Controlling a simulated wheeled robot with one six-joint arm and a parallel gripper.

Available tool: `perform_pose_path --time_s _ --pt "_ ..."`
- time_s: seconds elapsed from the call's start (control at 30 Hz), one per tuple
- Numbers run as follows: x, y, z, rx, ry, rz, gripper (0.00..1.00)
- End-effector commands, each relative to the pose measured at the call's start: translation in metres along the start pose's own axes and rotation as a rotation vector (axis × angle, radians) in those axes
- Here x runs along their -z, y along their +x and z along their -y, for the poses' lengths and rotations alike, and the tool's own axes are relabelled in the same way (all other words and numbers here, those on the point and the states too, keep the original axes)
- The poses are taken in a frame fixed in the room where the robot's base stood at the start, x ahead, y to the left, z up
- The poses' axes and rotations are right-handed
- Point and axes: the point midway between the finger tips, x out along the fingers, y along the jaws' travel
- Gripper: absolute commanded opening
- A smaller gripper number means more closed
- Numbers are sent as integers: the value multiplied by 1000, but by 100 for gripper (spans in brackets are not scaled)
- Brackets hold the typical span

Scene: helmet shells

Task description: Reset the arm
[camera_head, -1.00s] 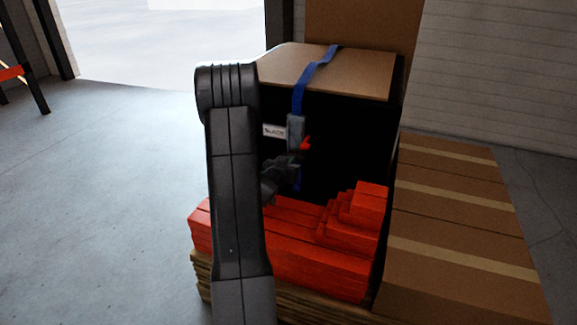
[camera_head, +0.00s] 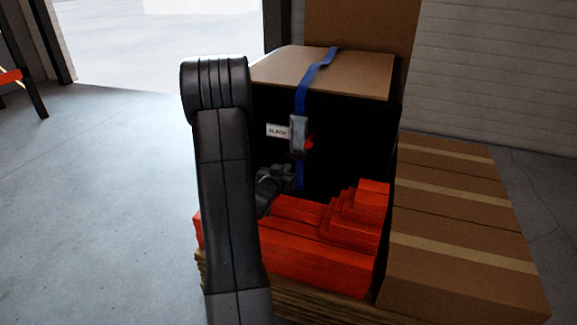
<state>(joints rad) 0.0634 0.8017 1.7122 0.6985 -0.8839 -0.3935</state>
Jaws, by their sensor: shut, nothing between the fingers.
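My arm rises at the left of centre and bends over at its top. My gripper (camera_head: 284,180) shows as a small dark shape to the right of the arm link, which partly covers it. It is shut with nothing in it. It sits just left of the lower part of a blue strap (camera_head: 318,75), below a grey buckle with a red lever (camera_head: 308,144). The gripper looks apart from the buckle. A small white label (camera_head: 278,131) beside the buckle seems to read "SLACK".
The strap runs over a tan-topped black load (camera_head: 347,68). Stacked orange-red blocks (camera_head: 310,248) lie in front on a wooden pallet (camera_head: 300,307). Brown cartons (camera_head: 455,215) stand at the right. Open grey floor (camera_head: 100,210) lies at the left.

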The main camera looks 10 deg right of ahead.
Motion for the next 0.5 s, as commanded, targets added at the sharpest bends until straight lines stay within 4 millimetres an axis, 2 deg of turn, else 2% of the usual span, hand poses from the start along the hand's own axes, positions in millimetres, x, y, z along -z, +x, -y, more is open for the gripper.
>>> perform_pose_path --time_s 0.1,0.23,0.5 --pt "1 -23 1 3 -1 1 0" --pt "1 -43 1 3 0 1 0" --pt "1 -58 1 1 1 1 0"
